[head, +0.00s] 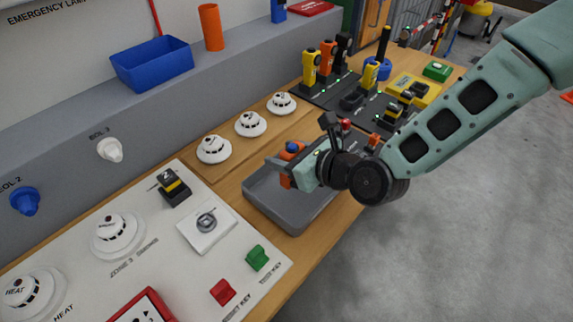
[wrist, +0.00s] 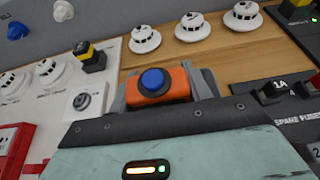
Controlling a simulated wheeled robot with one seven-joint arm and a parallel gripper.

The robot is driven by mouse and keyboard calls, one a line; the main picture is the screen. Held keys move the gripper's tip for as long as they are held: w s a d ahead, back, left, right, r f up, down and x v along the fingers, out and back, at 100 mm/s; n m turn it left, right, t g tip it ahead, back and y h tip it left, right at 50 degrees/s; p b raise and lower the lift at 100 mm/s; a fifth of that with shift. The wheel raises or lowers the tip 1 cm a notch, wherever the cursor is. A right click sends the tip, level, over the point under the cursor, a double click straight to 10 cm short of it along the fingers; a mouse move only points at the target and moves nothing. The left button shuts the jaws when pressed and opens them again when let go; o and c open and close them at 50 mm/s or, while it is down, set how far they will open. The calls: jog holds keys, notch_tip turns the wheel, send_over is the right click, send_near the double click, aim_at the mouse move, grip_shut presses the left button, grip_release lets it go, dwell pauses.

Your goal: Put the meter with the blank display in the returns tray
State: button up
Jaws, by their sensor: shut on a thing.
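My gripper (head: 285,166) is shut on an orange meter (wrist: 178,84) with a round blue part (wrist: 152,80) on its end. The meter sits between the two grey fingers in the wrist view, and its display is hidden. In the head view the gripper and meter are over the grey tray (head: 290,219) on the wooden bench. I cannot tell whether the meter touches the tray. More upright handheld units stand on a dark board at the back: yellow (head: 309,70), orange (head: 327,62) and black (head: 343,48). Their displays are too small to read.
White detectors (head: 250,124) line the bench behind the tray. A white panel (head: 150,255) with detectors and red and green keys is at the left front. A blue bin (head: 152,66) and orange cylinder (head: 211,27) stand on the grey ledge. Open floor (head: 440,240) lies right.

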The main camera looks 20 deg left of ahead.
jog(key=shift+f+p, duration=0.3)
jog(key=shift+f, duration=1.5)
jog(key=shift+f, duration=0.1)
jog(key=shift+f, duration=0.15)
jog(key=o, duration=1.1)
jog(key=shift+r, duration=0.2)
